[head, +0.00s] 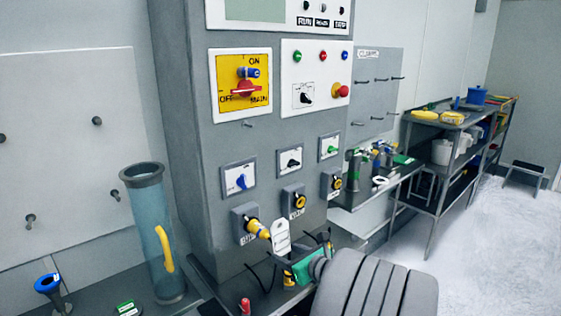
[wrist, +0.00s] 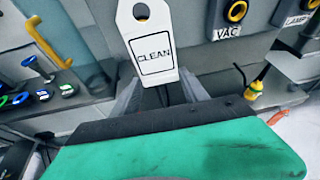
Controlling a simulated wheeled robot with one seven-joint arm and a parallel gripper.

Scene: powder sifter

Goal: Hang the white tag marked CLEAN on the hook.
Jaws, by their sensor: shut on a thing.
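My gripper (wrist: 160,86) is shut on the white tag marked CLEAN (wrist: 152,62), gripping its lower end. The tag stands upright with its round hole at the top, above the fingers. In the head view the tag (head: 281,238) is in front of the grey cabinet's lower part, beside the yellow plug at the left socket. My gripper (head: 285,254) is just below it there. A small hook (head: 247,124) sticks out of the cabinet front under the yellow main switch, well above the tag. The wrist view does not show this hook.
Sockets with yellow rings (head: 293,200) and small switch plates (head: 239,178) project from the cabinet. A clear tube with a yellow handle (head: 152,235) stands at left. A board with several pegs (head: 375,85) hangs behind at right. A bench (head: 350,192) holds clutter.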

